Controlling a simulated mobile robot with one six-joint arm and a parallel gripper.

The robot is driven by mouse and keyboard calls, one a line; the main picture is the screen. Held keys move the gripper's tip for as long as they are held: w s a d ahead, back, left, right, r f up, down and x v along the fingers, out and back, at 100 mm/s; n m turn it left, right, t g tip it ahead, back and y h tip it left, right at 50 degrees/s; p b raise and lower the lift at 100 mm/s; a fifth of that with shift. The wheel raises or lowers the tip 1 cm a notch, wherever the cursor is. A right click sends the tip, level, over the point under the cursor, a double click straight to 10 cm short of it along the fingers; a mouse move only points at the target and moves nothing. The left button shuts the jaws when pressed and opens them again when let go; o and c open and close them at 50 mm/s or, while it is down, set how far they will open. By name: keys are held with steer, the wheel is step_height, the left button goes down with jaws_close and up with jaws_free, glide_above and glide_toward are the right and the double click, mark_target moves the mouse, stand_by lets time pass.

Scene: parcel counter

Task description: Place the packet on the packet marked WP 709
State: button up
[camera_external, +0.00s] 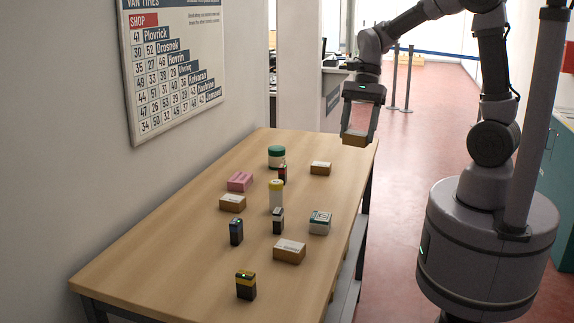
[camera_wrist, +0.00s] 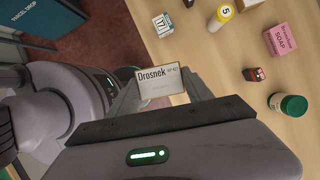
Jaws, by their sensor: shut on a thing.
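Three similar brown packets lie flat on the table: one at the far right (camera_external: 320,168), one at the left middle (camera_external: 232,203) and one nearer the front (camera_external: 289,250). Their labels are too small to read, so I cannot tell which is WP 709.
The table's front left (camera_external: 150,270) is clear.

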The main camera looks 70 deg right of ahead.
steer(key=w+a+m+t+p, duration=0.15)
steer(key=w+m, duration=0.35)
steer(key=w, duration=1.1)
steer(key=m+t+h, duration=0.2)
steer(key=m+h, duration=0.1)
steer(key=m, duration=0.3)
glide_above(229, 198)
steer(key=s, duration=0.2)
steer(key=shift+g, duration=0.25)
steer(key=f+b, duration=0.1)
steer(key=f, duration=0.4)
steer(key=f+b, duration=0.1)
steer(key=f, duration=0.9)
steer(key=shift+w+d+b, duration=0.25)
steer(key=shift+b, duration=0.15)
steer(key=shift+f, duration=0.4)
steer(key=shift+r, duration=0.15)
steer(key=o, duration=1.4)
steer(key=shift+o, duration=0.3)
